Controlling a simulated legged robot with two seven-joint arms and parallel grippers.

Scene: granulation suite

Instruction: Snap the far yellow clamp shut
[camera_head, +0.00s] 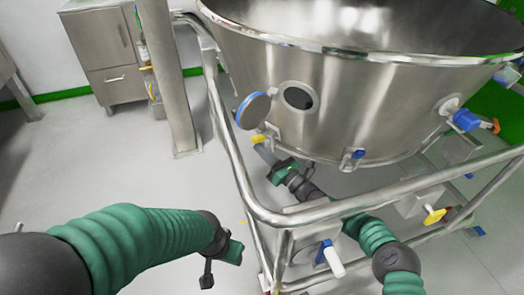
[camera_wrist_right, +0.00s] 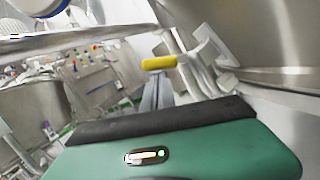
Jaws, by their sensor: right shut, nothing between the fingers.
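The yellow clamp (camera_head: 258,138) sits low on the left side of the steel vessel (camera_head: 375,105), below the blue-rimmed round port cover (camera_head: 253,110). In the right wrist view, a yellow bar (camera_wrist_right: 158,62) shows straight ahead of my fingers. My right gripper (camera_head: 264,154) reaches under the vessel from the right, its fingers shut and empty. Its grey fingertips (camera_wrist_right: 157,82) lie just below the yellow bar; I cannot tell whether they touch it. My left gripper (camera_head: 222,262) hangs at the lower left, away from the vessel; its fingers are not clear.
A blue clamp (camera_head: 353,158) and blue valve (camera_head: 466,120) stick out from the vessel. A yellow knob (camera_head: 433,215) is at lower right. The floor at left is clear.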

